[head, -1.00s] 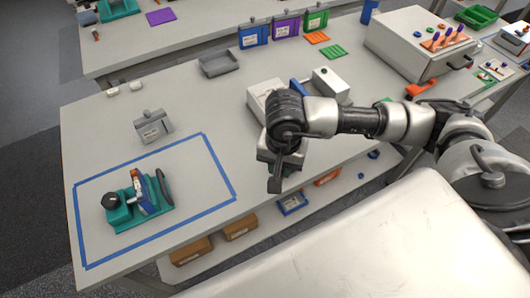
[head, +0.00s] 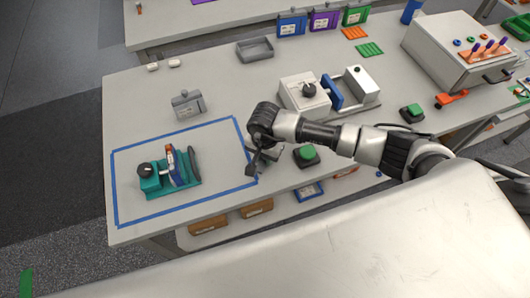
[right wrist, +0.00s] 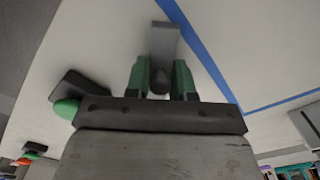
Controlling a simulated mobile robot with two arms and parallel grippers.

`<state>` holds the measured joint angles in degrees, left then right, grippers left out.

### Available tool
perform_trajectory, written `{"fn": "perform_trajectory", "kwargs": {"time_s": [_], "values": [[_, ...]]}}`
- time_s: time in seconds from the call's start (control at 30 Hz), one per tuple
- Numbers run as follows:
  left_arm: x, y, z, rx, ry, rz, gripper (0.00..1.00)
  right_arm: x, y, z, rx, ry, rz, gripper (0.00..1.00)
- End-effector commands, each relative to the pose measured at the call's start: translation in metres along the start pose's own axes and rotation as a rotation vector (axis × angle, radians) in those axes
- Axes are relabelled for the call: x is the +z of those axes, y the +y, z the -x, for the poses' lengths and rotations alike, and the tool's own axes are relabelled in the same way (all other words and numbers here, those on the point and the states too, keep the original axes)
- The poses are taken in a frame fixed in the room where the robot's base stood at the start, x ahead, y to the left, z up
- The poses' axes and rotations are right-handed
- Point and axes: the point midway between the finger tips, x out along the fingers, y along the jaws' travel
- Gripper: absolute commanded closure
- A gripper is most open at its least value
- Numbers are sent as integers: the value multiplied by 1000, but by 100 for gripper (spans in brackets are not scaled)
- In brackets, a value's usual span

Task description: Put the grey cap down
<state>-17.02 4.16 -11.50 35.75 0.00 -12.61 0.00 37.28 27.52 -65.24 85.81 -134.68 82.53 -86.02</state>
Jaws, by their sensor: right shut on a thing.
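My right gripper (head: 256,164) points down over the table, just right of the blue tape rectangle (head: 238,135). In the right wrist view its two green fingers (right wrist: 160,80) are shut on the grey cap (right wrist: 166,42), a light grey piece with a dark round knob between the fingers. In the head view the arm hides most of the cap. I cannot tell whether it touches the table. My left gripper is not in view.
A teal fixture (head: 172,184) stands inside the tape rectangle. A grey labelled box (head: 188,104) stands behind it. A black box with a green button (head: 306,155) is close right of my gripper. A white device (head: 305,97) stands behind. The table's front edge is near.

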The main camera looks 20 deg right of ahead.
Motion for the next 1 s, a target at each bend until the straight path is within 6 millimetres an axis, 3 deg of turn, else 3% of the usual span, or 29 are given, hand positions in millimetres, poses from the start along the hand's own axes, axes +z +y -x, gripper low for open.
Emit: {"fn": "perform_trajectory", "kwargs": {"time_s": [0.43, 0.47, 0.6, 1.0], "values": [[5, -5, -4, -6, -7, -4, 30, 0, 0, -10, 0, 1, 1, 99], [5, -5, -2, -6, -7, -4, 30, 0, 0, -8, 0, 1, 1, 74], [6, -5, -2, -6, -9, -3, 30, 0, 0, -8, 0, 1, 1, 52], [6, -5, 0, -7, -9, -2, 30, -1, 0, -1, -3, 2, 1, 51]]}}
